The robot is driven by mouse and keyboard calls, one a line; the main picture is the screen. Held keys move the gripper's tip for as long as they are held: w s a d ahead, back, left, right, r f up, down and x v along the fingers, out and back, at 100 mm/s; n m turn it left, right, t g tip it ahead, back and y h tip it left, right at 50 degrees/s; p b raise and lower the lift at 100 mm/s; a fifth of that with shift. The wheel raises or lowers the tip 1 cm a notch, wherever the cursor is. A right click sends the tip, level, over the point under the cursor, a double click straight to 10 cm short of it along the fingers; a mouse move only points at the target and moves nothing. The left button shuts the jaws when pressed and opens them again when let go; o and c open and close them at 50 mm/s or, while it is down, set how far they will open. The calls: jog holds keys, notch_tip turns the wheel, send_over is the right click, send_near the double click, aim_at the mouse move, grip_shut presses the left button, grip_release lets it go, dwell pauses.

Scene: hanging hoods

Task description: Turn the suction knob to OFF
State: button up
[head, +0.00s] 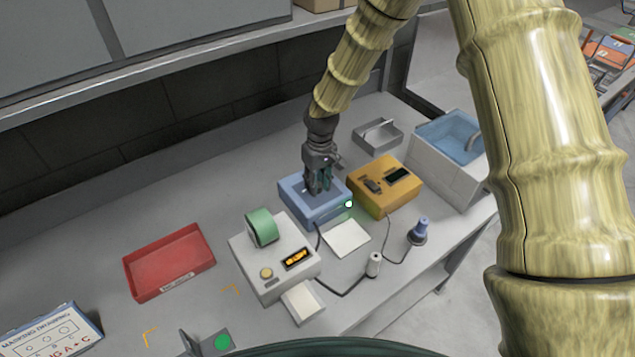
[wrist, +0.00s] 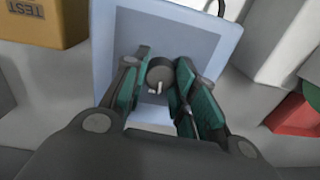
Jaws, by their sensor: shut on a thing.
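The suction knob (wrist: 160,74) is a dark round knob with a pale pointer mark, on top of a blue box (wrist: 195,38). In the wrist view the pointer is toward the bottom of the picture. My gripper (wrist: 158,86) is over the box with its green-padded fingers on both sides of the knob, shut on it. In the head view my gripper (head: 318,190) comes down onto the blue box (head: 308,208), and the fingers hide the knob. A small light (head: 349,204) glows pale green on the box's right corner. No OFF label is readable.
An orange box (head: 388,188) stands close to the right of the blue box. A white device (head: 262,285) with a green roll stands in front left. A red tray (head: 160,270) lies farther left. A grey basin (head: 440,165) with blue inside is at the right.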

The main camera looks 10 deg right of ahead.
aim_at(317, 183)
jog(key=n, duration=0.5)
jog(key=shift+w, duration=0.1)
jog(key=n, duration=0.5)
jog(key=shift+r, duration=0.1)
dwell(0.4)
jog(key=o, duration=1.1)
jog(key=shift+c, duration=0.2)
notch_tip(317, 183, up, 12)
jog(key=shift+w, duration=0.3)
jog(key=shift+s, duration=0.1)
